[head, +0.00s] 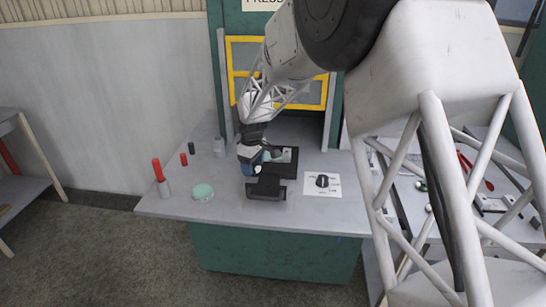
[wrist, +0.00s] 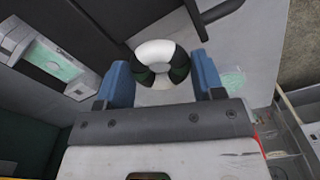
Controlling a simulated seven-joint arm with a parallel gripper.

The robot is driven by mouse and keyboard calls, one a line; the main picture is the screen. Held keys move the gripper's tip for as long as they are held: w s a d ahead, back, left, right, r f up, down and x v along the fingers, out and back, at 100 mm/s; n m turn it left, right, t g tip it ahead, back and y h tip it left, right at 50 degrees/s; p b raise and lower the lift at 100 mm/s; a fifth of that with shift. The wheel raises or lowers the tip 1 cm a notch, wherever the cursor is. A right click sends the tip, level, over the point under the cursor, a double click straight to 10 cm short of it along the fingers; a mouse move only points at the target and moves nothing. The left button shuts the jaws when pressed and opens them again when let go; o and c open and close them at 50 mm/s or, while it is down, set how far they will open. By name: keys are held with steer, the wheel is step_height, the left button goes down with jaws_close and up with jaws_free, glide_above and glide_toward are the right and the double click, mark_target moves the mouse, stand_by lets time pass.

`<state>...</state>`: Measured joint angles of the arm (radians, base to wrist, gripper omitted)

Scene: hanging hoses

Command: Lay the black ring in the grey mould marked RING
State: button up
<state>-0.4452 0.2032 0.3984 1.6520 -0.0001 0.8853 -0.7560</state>
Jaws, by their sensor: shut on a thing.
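My gripper (wrist: 162,82) has its two blue fingers on either side of a round, ring-shaped thing (wrist: 180,70), dark at the sides with a broad pale patch on top. I take it for the black ring, held between the fingers. In the head view my gripper (head: 258,160) is low over the bench, beside a black open-sided fixture (head: 290,170); the ring is hidden or too small to tell there. A grey block with a pale green inset (wrist: 60,65) lies left in the wrist view. I cannot read a RING mark, so I cannot tell which piece is the mould.
A dark block (head: 266,188) stands in front of the fixture. A yellow-framed press (head: 315,92) is behind. The bench's front left is clear.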

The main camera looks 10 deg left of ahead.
steer(key=w+d+r+m, duration=0.4)
steer(key=d+m, duration=0.1)
steer(key=d, duration=0.7)
steer(key=w+d+r+m, duration=0.3)
steer(key=w+d+m, duration=0.1)
steer(key=d, duration=0.7)
steer(key=w+d+r+m, duration=0.4)
steer(key=d+m, duration=0.1)
steer(key=d, duration=0.7)
steer(key=s+a+f+n, duration=0.3)
steer(key=a+n, duration=0.3)
steer(key=a, duration=0.2)
steer(key=s+a+f+n, duration=0.3)
steer(key=a+n, duration=0.3)
steer(key=a, duration=0.2)
steer(key=s+a+f+n, duration=0.4)
steer(key=a+n, duration=0.2)
steer(key=a, duration=0.3)
steer(key=shift+s, duration=0.4)
steer(key=shift+w+f, duration=0.1)
steer(key=shift+w, duration=0.05)
steer(key=w+a, duration=0.1)
steer(key=w, duration=0.4)
steer(key=w+a+f, duration=0.1)
steer(key=w+a, duration=0.1)
steer(key=w, duration=0.3)
steer(key=w+a, duration=0.1)
steer(key=w, duration=0.4)
steer(key=shift+a+f, duration=0.2)
steer(key=shift+a, duration=0.2)
